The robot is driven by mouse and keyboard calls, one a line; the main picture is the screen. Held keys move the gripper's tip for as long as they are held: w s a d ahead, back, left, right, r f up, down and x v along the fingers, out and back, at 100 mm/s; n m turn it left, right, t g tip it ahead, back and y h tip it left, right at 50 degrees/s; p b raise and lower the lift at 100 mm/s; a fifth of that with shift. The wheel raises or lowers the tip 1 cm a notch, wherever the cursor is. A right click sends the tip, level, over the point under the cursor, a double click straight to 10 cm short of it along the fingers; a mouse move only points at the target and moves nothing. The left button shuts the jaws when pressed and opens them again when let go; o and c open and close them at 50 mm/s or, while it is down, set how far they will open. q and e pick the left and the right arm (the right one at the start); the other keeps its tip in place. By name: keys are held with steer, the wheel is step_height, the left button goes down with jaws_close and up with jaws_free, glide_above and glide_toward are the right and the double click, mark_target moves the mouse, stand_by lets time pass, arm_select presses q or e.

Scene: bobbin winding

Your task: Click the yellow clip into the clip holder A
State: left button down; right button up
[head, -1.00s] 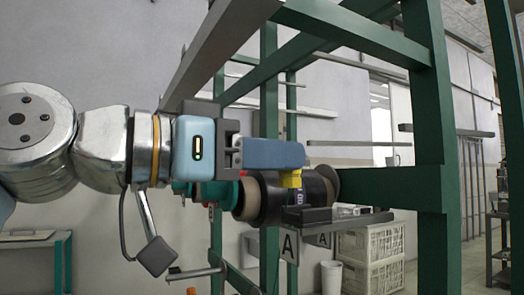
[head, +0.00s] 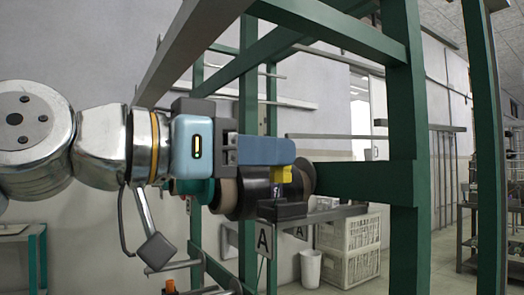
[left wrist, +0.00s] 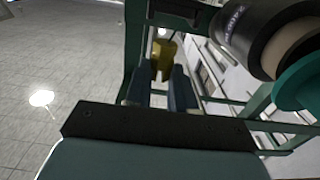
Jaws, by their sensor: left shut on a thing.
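The yellow clip (head: 279,175) is held at the tips of my left gripper (head: 284,155), which reaches in from the left. Between the finger ends in the left wrist view, the yellow clip (left wrist: 162,58) also shows. A dark lower part hangs under the yellow. The clip holder A (head: 284,211) is the dark block above the front sign A (head: 265,240). The clip's lower end is just above or at this holder; I cannot tell whether they touch. My fingers hide the clip's top. My right gripper is not in view.
A black spool (head: 248,187) with tan and teal ends lies right behind the clip. A green frame post (head: 404,130) stands to the right. A second sign A (head: 300,232) hangs farther back. White crates (head: 350,245) stand below on the floor.

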arm_select(q)
steer(key=shift+f, duration=0.15)
step_height(320, 180, down, 3)
steer(key=b, duration=0.3)
stand_by(0.5)
steer(key=c, duration=0.9)
jaws_free()
steer(key=shift+o, duration=0.2)
steer(key=b, duration=0.3)
glide_toward(272, 181)
steer(key=v, duration=0.5)
